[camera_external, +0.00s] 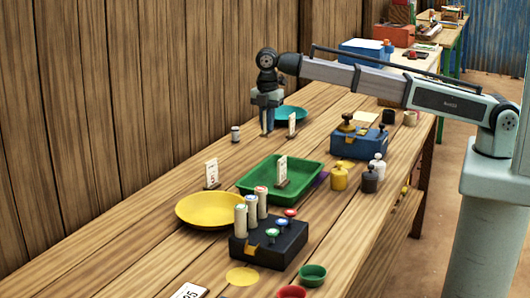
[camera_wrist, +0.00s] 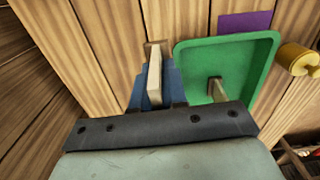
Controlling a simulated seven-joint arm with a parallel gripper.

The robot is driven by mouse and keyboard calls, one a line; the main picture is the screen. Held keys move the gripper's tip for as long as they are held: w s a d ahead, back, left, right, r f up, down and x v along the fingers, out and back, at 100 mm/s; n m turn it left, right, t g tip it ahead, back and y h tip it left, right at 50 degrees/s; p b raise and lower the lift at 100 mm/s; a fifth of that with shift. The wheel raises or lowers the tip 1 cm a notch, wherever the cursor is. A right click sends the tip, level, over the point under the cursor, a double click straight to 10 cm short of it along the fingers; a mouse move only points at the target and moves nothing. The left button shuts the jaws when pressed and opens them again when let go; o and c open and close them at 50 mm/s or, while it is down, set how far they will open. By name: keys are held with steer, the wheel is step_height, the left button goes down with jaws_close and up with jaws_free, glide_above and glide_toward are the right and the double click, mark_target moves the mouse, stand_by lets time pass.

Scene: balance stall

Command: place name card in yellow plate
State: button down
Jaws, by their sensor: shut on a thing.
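My gripper (camera_external: 267,128) is above the table, near the wall side and behind the green tray; the wrist view shows it too (camera_wrist: 155,95). It is shut on a name card (camera_wrist: 154,82), a thin pale piece with a wooden foot, between its bluish fingers. I cannot make out this card clearly in the external view. The yellow plate (camera_external: 190,213) lies at the near left of the table, left of and below the gripper. It is empty, and not seen in the wrist view.
The green tray (camera_external: 250,188) holds a standing card (camera_external: 281,170). Another card (camera_external: 211,172) stands behind the yellow plate, and one (camera_external: 292,124) by the teal plate (camera_external: 291,115). A dark block (camera_external: 265,246) with cylinders stands right of the yellow plate. A small jar (camera_external: 235,134) stands nearby.

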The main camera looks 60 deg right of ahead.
steer(key=s+a+r+n, duration=0.15)
steer(key=s+a, duration=0.25)
steer(key=a, duration=1.2)
steer(key=s+a+n, duration=0.3)
steer(key=a, duration=1.3)
steer(key=m, duration=0.5)
glide_above(213, 218)
steer(key=shift+f, duration=4.9)
steer(key=c, duration=1.1)
jaws_free()
